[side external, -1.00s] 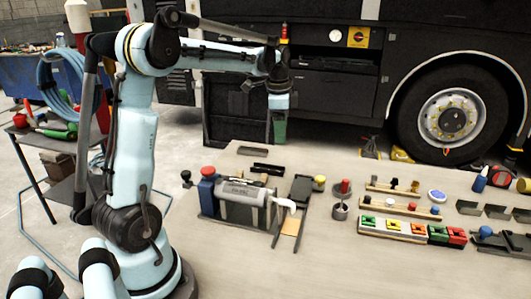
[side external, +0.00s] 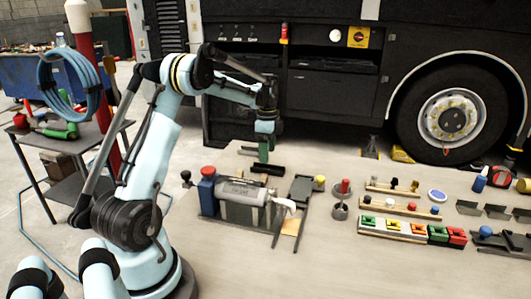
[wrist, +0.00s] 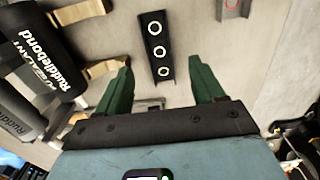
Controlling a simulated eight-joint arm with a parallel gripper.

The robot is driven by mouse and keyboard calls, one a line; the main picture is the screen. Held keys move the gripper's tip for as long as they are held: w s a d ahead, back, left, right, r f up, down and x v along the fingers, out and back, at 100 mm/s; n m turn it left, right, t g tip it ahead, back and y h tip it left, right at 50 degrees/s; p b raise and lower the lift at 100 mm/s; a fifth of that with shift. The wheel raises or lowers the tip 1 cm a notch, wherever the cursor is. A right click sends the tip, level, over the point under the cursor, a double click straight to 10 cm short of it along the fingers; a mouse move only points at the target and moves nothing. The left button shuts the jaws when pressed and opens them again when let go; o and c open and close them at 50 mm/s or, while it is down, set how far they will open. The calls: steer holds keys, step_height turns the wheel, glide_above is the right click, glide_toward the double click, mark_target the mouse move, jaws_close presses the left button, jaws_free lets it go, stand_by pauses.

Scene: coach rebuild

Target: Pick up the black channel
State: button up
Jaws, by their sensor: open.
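The black channel (wrist: 155,32) is a dark strip with a row of three round holes. It lies on the table between my two green fingers in the wrist view, pointing away from the palm. In the side view the black channel (side external: 273,170) lies behind the grey cylinder machine. My gripper (side external: 264,157) hangs above and just behind it, fingers pointing down. In the wrist view my gripper (wrist: 160,60) is open, one finger on each side of the channel, holding nothing. I cannot tell the exact height gap.
A grey channel piece (side external: 248,151) lies beyond the black channel. The grey cylinder machine (side external: 243,190) with a red knob stands in front; labelled cylinders (wrist: 40,55) show at left in the wrist view. A dark stand (side external: 300,190) is to the right.

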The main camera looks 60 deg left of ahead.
steer(key=shift+d+f, duration=0.15)
steer(key=shift+f, duration=2.45)
steer(key=c, duration=1.1)
